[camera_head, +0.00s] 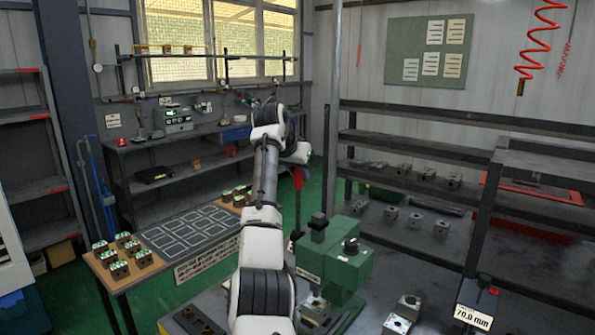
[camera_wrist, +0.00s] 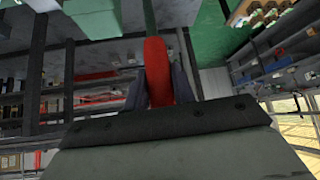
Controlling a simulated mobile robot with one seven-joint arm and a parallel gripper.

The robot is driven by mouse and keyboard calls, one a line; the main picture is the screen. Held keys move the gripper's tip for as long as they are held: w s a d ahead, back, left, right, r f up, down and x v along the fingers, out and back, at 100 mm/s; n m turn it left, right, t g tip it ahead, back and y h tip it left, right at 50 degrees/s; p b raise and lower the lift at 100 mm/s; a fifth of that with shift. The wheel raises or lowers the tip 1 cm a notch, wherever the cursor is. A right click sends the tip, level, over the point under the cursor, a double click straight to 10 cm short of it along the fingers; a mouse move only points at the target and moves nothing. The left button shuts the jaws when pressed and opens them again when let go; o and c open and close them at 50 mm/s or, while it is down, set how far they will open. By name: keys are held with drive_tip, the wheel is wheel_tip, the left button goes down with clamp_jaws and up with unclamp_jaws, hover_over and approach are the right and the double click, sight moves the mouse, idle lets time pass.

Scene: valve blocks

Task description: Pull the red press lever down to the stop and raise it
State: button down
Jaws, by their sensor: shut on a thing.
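The red press lever (camera_wrist: 157,72) stands between the two dark fingers of my gripper (camera_wrist: 159,84) in the wrist view. The fingers are shut on its red grip, one on each side. A thin rod runs on from the grip to the top edge of that view. In the head view the green press (camera_head: 335,258) stands on the bench right of my arm. A small red piece of the lever (camera_head: 298,179) shows below my wrist, left of and above the press head. My arm hides most of the fingers there.
Metal blocks (camera_head: 397,323) lie on the bench in front of the press. A dark shelf rack (camera_head: 420,185) with more blocks stands to the right. A wooden-edged table (camera_head: 128,281) with several small blocks is at left. A 70.0 mm display (camera_head: 474,316) is at lower right.

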drive_tip(key=shift+d+r, duration=0.1)
drive_tip(key=shift+r, duration=0.05)
drive_tip(key=c, duration=1.5)
unclamp_jaws()
drive_tip(key=o, duration=0.3)
drive_tip(key=shift+w+d+f, duration=0.1)
drive_tip(key=shift+w+f, duration=0.1)
drive_tip(key=shift+o, duration=0.2)
drive_tip(key=shift+s, duration=0.1)
drive_tip(key=shift+r, duration=0.1)
drive_tip(key=shift+s+a+r, duration=0.15)
drive_tip(key=shift+s+a, duration=0.05)
drive_tip(key=b+v, duration=0.3)
drive_tip(key=v, duration=1)
drive_tip(key=shift+b, duration=0.35)
